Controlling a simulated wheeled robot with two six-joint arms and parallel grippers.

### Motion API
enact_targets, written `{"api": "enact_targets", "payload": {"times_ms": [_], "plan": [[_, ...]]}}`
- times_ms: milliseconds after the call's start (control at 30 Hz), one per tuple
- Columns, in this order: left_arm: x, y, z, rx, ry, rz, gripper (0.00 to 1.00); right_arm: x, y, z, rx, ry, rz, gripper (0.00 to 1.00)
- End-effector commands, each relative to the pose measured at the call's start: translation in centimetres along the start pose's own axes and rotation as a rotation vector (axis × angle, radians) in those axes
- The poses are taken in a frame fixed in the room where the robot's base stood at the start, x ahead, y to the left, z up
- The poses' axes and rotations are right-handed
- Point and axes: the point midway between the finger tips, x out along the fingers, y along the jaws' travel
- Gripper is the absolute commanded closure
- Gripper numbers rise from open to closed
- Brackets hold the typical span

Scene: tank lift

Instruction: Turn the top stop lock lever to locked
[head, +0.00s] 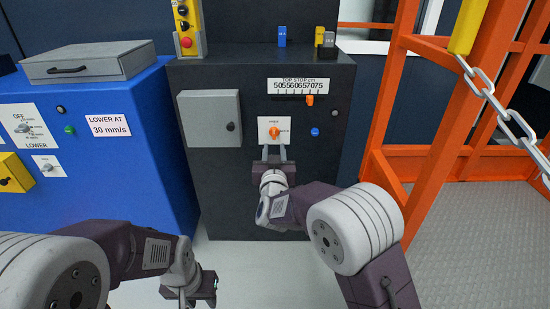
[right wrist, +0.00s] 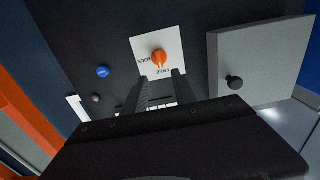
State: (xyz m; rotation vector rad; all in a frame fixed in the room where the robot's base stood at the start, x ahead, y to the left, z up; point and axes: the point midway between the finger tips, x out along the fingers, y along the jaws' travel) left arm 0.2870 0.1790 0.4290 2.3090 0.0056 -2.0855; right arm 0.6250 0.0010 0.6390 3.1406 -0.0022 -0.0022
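The top stop lock lever is a small orange knob (head: 274,132) on a white plate on the dark cabinet's front. In the right wrist view the lever (right wrist: 159,58) sits on its plate, turned over, with FREE below and LOCK to the left. Its handle appears to line up with FREE. My right gripper (head: 274,152) is just below the lever in the head view. Its two fingers (right wrist: 163,87) are apart, with nothing between them, and their tips stop short of the knob. My left gripper (head: 210,286) hangs low over the floor; its finger gap is unclear.
The dark cabinet (head: 225,180) also carries a grey box door (head: 210,118), a blue button (head: 315,132) and a top stop scale with an orange slider (head: 310,100). A blue cabinet (head: 140,150) stands left. An orange frame (head: 400,100) with a chain stands right.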

Motion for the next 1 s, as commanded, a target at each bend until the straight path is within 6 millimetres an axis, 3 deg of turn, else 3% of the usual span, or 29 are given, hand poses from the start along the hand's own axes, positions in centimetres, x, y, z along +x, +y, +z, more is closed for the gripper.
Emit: {"api": "enact_targets", "payload": {"times_ms": [167, 300, 400, 600, 1000], "plan": [[-0.8, 0.0, -0.1, 0.0, 0.001, 0.0, 0.64, 0.3, -0.1, -0.5, -0.001, 0.0, -0.001, 0.67], [-3.5, 0.1, -0.4, 0.0, 0.001, 0.0, 0.64, 2.4, 0.0, -1.1, -0.001, -0.003, 0.0, 0.67], [-0.8, 0.0, -0.1, 0.0, 0.001, 0.0, 0.64, 4.6, 0.0, 0.3, 0.003, 0.004, 0.0, 0.67], [0.4, 0.0, 0.1, 0.0, 0.0, 0.0, 0.64, 7.8, 0.0, 0.1, 0.001, 0.001, 0.0, 0.67], [0.6, 0.0, 0.1, 0.0, 0.001, 0.0, 0.64, 9.1, -0.1, -0.2, 0.0, -0.001, -0.002, 0.67]]}}
